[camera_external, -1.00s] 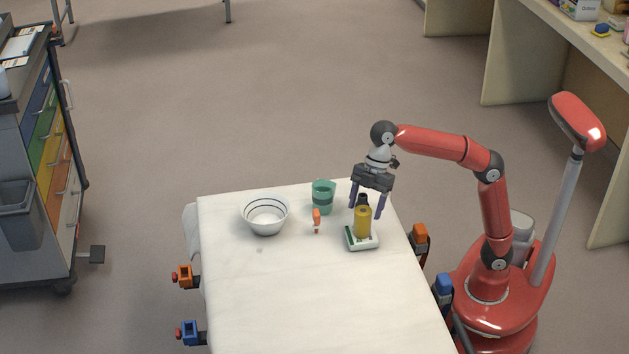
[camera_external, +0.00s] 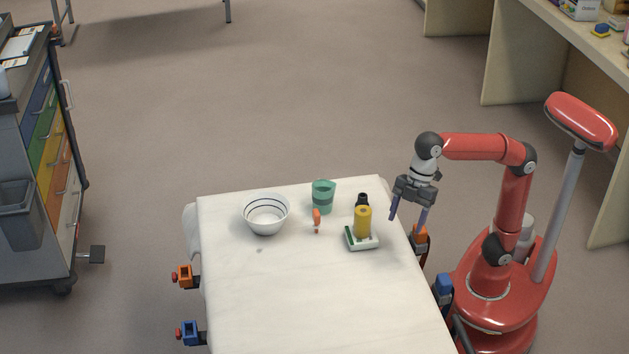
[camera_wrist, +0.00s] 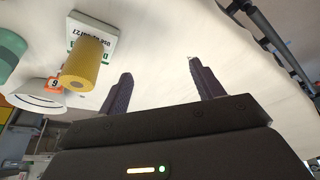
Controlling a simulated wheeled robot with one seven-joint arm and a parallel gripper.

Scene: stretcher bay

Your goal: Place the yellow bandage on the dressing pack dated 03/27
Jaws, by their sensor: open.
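The yellow bandage (camera_external: 363,221) stands upright on a white and green dressing pack (camera_external: 362,243) near the right edge of the white-covered stretcher. In the wrist view the yellow bandage (camera_wrist: 83,66) also rests on the pack (camera_wrist: 97,31), whose printed date I cannot read for certain. My gripper (camera_external: 408,221) is open and empty, to the right of the bandage and apart from it, by the stretcher's right edge. In the wrist view its two fingers (camera_wrist: 160,85) are spread with only the white sheet between them.
A white bowl (camera_external: 265,214) with dark rings, a green cup (camera_external: 322,197), a small orange item (camera_external: 316,220) and a dark bottle or cap (camera_external: 362,199) stand around the pack. The front of the stretcher top (camera_external: 310,300) is clear. Orange and blue clamps line its sides.

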